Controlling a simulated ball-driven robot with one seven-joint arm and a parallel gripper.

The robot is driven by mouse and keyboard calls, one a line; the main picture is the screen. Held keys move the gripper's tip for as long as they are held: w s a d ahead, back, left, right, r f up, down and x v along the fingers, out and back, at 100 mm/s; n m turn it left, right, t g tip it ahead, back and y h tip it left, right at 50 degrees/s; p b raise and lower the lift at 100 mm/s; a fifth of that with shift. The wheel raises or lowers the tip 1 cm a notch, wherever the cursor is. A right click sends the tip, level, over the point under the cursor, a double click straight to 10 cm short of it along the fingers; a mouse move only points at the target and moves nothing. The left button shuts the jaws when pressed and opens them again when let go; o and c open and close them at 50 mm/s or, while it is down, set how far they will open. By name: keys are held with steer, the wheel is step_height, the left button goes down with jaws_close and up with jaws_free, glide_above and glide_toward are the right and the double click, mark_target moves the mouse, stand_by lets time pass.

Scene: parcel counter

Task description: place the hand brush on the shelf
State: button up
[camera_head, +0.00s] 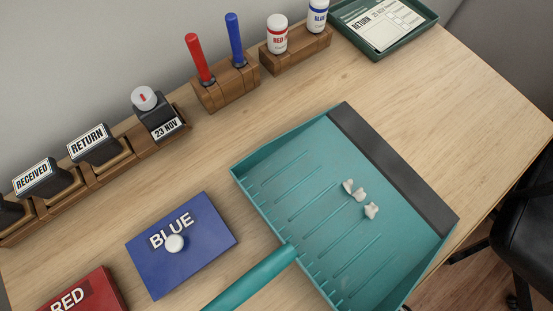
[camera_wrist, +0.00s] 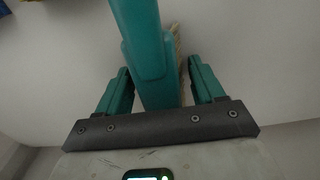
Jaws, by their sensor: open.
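In the wrist view my gripper (camera_wrist: 159,82) has its two teal fingers apart. The teal hand brush (camera_wrist: 145,35) stands between them, with a narrow strip of tan bristles along its right side. Gaps show between the brush and both fingers, and the brush runs up out of the picture. A plain pale surface lies behind it; I cannot tell whether this is the shelf or a wall. The head view shows neither my gripper, the brush nor a shelf.
A teal dustpan (camera_head: 300,215) holding white crumpled bits (camera_head: 371,211) lies on the wooden counter (camera_head: 420,110). A blue pad (camera_head: 190,255), a red pad (camera_head: 85,292), stamps (camera_head: 93,147), markers (camera_head: 200,60), bottles (camera_head: 277,36) and a green tray (camera_head: 418,40) surround it. A black chair (camera_head: 527,220) stands right.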

step_height(320, 180, up, 13)
steer(key=p, duration=0.5)
